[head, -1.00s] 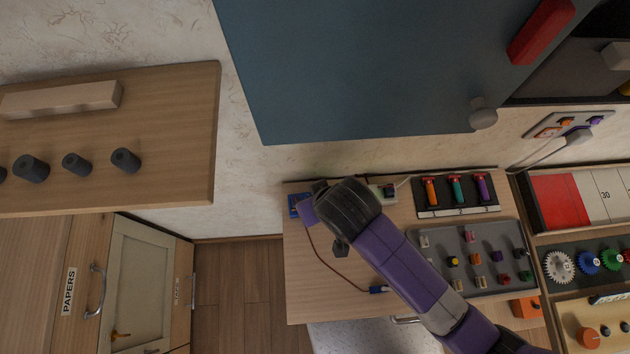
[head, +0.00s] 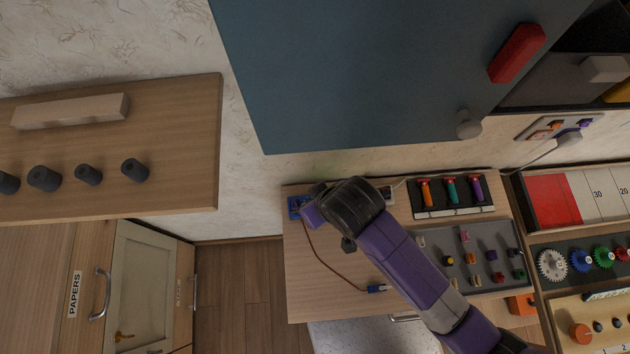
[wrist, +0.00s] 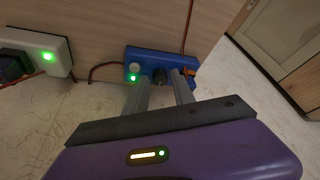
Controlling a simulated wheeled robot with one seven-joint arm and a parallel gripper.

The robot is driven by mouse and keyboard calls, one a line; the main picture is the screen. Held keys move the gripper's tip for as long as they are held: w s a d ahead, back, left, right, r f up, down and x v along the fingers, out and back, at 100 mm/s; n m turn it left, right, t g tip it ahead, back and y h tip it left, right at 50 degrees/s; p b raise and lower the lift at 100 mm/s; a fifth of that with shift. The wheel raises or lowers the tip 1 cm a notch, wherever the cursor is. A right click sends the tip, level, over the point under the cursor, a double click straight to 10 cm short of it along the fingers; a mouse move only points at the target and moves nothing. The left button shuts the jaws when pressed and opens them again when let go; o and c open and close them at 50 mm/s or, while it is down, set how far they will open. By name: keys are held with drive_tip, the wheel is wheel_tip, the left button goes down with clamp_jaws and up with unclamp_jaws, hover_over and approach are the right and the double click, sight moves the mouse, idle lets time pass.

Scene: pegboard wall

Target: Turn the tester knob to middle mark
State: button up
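The tester is a blue box (wrist: 160,62) in the wrist view, with a dark knob (wrist: 158,76), a pale round part and a lit green light. In the head view, part of the blue box (head: 295,206) shows at the desk's back left corner. My gripper (wrist: 161,80) is at the tester, its two grey fingers spread with the knob between their tips. Gaps seem to show beside the knob; I cannot tell whether a finger touches it. The knob's marks are too small to read. In the head view my wrist hides the fingers and knob.
A white power strip (wrist: 35,52) with a green light lies left of the tester in the wrist view. A red-brown cable (head: 330,262) runs across the desk. A blue cabinet door (head: 360,80) hangs above. A tool rack (head: 450,196) and grey tray (head: 478,255) stand to the right.

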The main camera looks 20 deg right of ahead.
drive_tip(key=v, duration=0.7)
drive_tip(key=shift+s+r, duration=0.15)
drive_tip(key=shift+r, duration=0.2)
drive_tip(key=shift+d, duration=0.1)
idle(0.3)
drive_tip(key=s+d+f+m+t+b, duration=0.1)
drive_tip(key=s+d+f+t+b, duration=0.15)
drive_tip(key=s+d+t, duration=0.55)
drive_tip(key=s+d+r+m+t+h+b, duration=0.1)
drive_tip(key=s+d+r, duration=0.3)
drive_tip(key=s+r, duration=0.4)
drive_tip(key=shift+s+r+m+t+h+b, duration=0.35)
drive_tip(key=shift+r+m+t+b, duration=0.5)
drive_tip(key=shift+r, duration=1)
